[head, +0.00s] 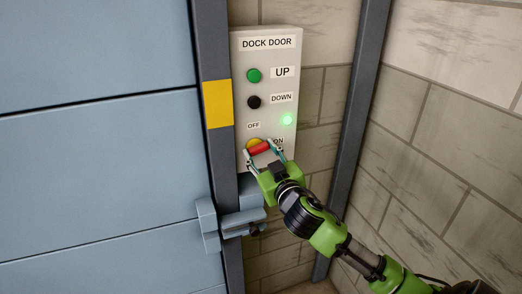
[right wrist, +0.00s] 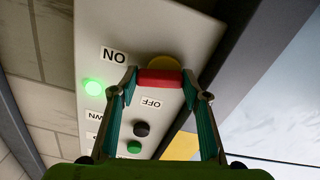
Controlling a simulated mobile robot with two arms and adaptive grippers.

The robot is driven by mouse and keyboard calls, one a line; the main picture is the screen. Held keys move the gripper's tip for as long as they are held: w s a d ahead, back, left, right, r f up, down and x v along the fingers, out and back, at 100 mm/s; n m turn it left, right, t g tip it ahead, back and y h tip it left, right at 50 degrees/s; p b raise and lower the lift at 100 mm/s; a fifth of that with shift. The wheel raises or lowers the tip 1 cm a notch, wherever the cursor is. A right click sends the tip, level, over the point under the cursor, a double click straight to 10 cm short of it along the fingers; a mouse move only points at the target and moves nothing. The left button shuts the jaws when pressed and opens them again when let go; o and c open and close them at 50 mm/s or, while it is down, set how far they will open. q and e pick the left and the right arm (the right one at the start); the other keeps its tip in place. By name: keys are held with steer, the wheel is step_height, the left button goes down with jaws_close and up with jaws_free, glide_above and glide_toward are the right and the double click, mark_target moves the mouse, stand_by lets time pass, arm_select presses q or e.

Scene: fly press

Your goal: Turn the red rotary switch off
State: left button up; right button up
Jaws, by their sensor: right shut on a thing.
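The red rotary switch (head: 260,148) sits on a yellow round base (head: 253,143) low on the grey "DOCK DOOR" panel (head: 243,66). Its red handle lies nearly level, tilted slightly up to the right, towards the partly hidden "ON" label (head: 279,141). The "OFF" label (head: 253,126) is above it. My right gripper (head: 262,150) is shut on the red handle. In the right wrist view the handle (right wrist: 160,79) lies between both fingertips, with the yellow base (right wrist: 165,62) behind. My left gripper is not in view.
The panel has a green "UP" button (head: 254,76), a black "DOWN" button (head: 254,102) and a lit green lamp (head: 287,120). A blue door (head: 100,150) is at left. A blue-grey latch (head: 238,222) is below the panel. A dark post (head: 352,130) stands at right.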

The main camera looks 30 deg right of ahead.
steer(key=n, duration=0.1)
steer(key=n+p, duration=0.1)
steer(key=n, duration=0.1)
steer(key=n+p, duration=0.1)
steer(key=shift+r+n, duration=0.25)
steer(key=shift+n, duration=0.05)
steer(key=n+p, duration=0.2)
steer(key=n, duration=0.1)
steer(key=shift+a+n, duration=0.15)
steer(key=shift+n, duration=0.25)
steer(key=n+p, duration=0.1)
steer(key=n, duration=0.2)
steer(key=shift+r+p, duration=0.1)
steer(key=shift+p, duration=0.2)
steer(key=shift+a+n+p, duration=0.15)
steer(key=shift+n+p, duration=0.55)
steer(key=shift+n, duration=1.1)
steer(key=o, duration=1.1)
steer(key=v, duration=1.2)
